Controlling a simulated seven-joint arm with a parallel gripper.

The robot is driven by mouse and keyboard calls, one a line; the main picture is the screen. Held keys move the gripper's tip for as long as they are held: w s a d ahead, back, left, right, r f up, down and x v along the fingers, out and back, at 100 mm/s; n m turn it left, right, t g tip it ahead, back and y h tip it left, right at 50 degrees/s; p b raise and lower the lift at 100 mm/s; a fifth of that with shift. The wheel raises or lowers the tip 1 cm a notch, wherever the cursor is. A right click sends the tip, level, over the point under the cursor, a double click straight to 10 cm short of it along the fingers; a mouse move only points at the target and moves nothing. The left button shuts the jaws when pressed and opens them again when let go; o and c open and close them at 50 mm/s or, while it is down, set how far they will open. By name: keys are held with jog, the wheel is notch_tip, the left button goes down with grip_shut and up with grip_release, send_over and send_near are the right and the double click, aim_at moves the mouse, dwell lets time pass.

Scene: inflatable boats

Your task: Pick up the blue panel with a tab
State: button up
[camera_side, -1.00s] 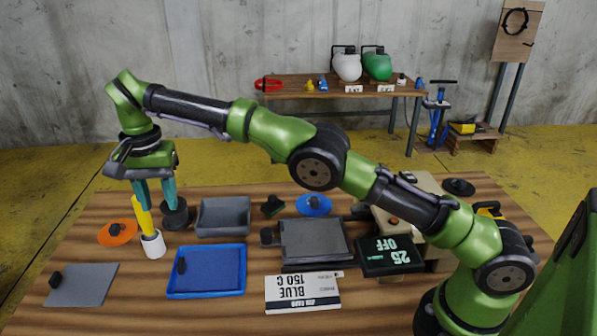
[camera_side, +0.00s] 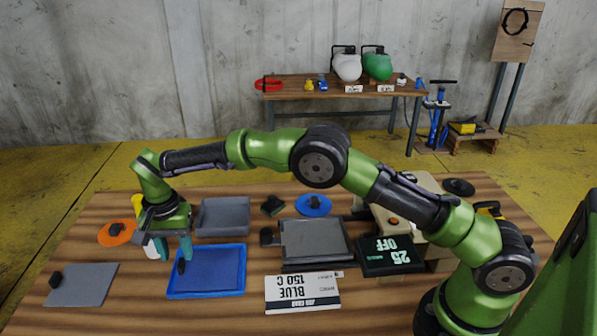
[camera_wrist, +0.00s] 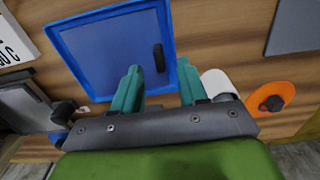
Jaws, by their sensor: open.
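The blue panel (camera_side: 222,270) lies flat in a shallow blue tray (camera_side: 206,295). Its upright black tab (camera_side: 181,266) stands near the panel's left edge in the side view. The panel (camera_wrist: 112,48) and tab (camera_wrist: 159,57) also show in the wrist view. My gripper (camera_side: 176,256) is open and empty, low over the left part of the tray. In the wrist view my teal fingertips (camera_wrist: 159,70) point toward the tab, which shows in the gap between them. The tab appears just beyond the tips; I cannot tell the exact height left between them.
A white cup (camera_wrist: 218,84) and an orange disc (camera_side: 116,233) with a black knob are close beside my gripper. A grey panel (camera_side: 88,286) with a tab lies left. A grey tray (camera_side: 222,216) stands behind, and a heater plate (camera_side: 315,240) and BLUE 150 C card (camera_side: 303,293) right.

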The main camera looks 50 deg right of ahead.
aim_at(180, 262)
jog(key=shift+f, duration=1.55)
jog(key=shift+c, duration=0.4)
grip_shut()
jog(key=shift+r, duration=0.15)
